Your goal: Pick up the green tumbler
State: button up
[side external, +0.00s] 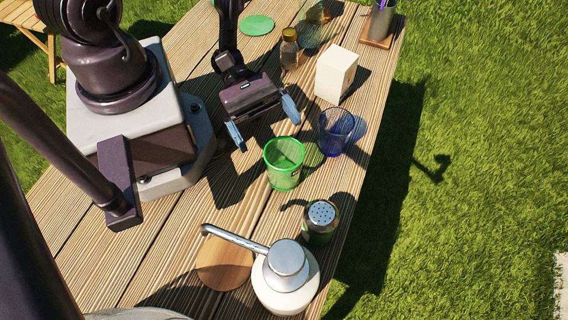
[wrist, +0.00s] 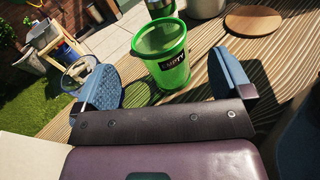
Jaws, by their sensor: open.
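The green tumbler (side external: 284,165) stands upright on the wooden table, empty as far as I can see into it. It also shows in the wrist view (wrist: 165,62), beyond and between my fingers, with a dark label on its side. My gripper (side external: 263,121) is open, with its two blue fingers spread wide. In the side view it is just behind the tumbler, with nothing between the fingers. The tumbler appears apart from both fingers. A blue glass (side external: 335,131) stands close to the tumbler's right in the side view.
A shaker with a perforated metal lid (side external: 321,215), a white pump dispenser (side external: 285,278) and a round wooden disc (side external: 224,262) are in front of the tumbler. A white carton (side external: 335,74), a jar (side external: 289,48) and a green disc (side external: 257,25) are behind. Grass lies past the table's right edge.

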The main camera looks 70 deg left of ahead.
aim_at(294, 173)
jog(key=n+t, duration=0.1)
jog(key=d+f+n+t, duration=0.1)
jog(key=f+n+t, duration=0.1)
jog(key=shift+s+d+f+n, duration=0.1)
jog(key=shift+s+d+n, duration=0.25)
jog(key=shift+n, duration=0.05)
jog(key=shift+x, duration=2.6)
jog(key=c, duration=1)
